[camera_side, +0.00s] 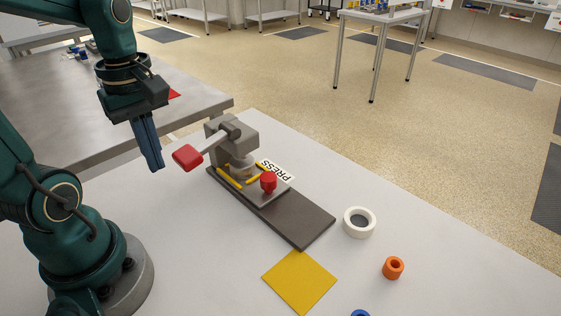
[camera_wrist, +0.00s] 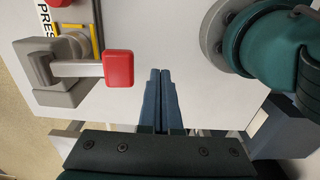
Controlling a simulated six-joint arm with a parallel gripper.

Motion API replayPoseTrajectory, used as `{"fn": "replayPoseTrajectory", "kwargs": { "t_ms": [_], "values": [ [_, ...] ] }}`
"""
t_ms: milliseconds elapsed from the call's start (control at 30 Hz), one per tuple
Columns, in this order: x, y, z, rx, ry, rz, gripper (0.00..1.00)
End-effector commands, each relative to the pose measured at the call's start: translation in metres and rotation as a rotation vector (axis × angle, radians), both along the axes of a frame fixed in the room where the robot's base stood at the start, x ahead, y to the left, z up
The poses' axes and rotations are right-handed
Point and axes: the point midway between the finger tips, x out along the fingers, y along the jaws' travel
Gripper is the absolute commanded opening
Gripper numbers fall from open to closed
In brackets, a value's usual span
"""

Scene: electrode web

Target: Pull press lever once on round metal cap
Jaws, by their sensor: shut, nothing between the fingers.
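The grey press (camera_side: 236,134) stands on a dark base plate. Its lever sticks out to the left and ends in a red block handle (camera_side: 187,157). A round, silvery piece (camera_side: 241,166) is under the press head between yellow strips; I cannot tell the cap from the press ram there. My gripper (camera_side: 154,168) is shut and empty, pointing down, left of the red handle and apart from it. In the wrist view the closed fingertips (camera_wrist: 160,73) are to the right of the red handle (camera_wrist: 118,68), with the press (camera_wrist: 50,72) further left.
A red knob (camera_side: 268,181) stands on the plate before the press, beside a PRESS label (camera_side: 276,170). A white ring (camera_side: 359,222), a yellow square (camera_side: 299,281), an orange ring (camera_side: 393,268) and a partly cut-off blue piece (camera_side: 360,313) lie on the table.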

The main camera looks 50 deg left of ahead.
Motion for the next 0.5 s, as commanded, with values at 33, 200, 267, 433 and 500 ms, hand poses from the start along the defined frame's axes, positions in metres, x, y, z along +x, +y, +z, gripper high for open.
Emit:
{"fn": "replayPoseTrajectory", "kwargs": {
  "t_ms": [33, 200, 267, 433, 500],
  "values": [
    [-0.005, 0.001, 0.008, 0.006, -0.008, 0.006, 0.00],
    [-0.024, 0.001, 0.029, 0.005, -0.007, 0.006, 0.00],
    [-0.029, 0.001, 0.035, 0.005, -0.006, 0.006, 0.00],
    [-0.040, 0.001, 0.047, 0.003, -0.004, 0.003, 0.00],
    [-0.042, 0.000, 0.050, 0.002, -0.003, 0.002, 0.00]
  ]
}}
